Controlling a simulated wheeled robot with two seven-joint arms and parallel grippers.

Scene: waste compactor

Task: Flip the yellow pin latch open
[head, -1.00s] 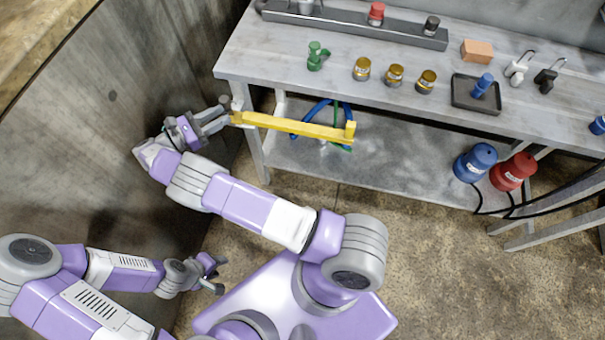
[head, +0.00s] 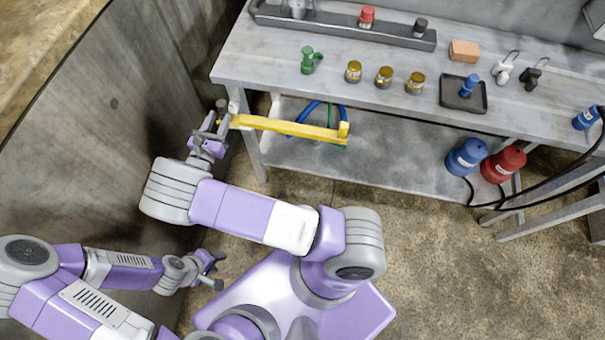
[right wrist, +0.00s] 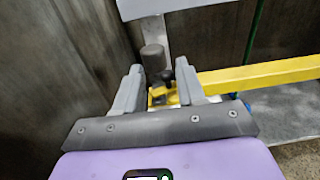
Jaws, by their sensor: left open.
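The yellow bar (head: 290,127) runs from the left table leg to the right, with an upturned block at its right end. In the right wrist view, the bar (right wrist: 258,74) leaves to the right and a small yellow latch piece (right wrist: 160,91) sits near its left end, beside a grey cylinder and a dark knob. My right gripper (head: 216,120) is at the bar's left end; in its wrist view its fingers (right wrist: 160,72) are apart with the latch piece between or just beyond them. Contact is unclear. My left gripper (head: 214,271) is open and empty, low over the floor.
The grey table (head: 350,100) holds a green fitting, several brass caps, and a black tray (head: 449,95). Blue (head: 466,157) and red (head: 503,163) canisters stand on the lower shelf. A concrete wall (head: 110,130) is close on the left. The floor ahead is clear.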

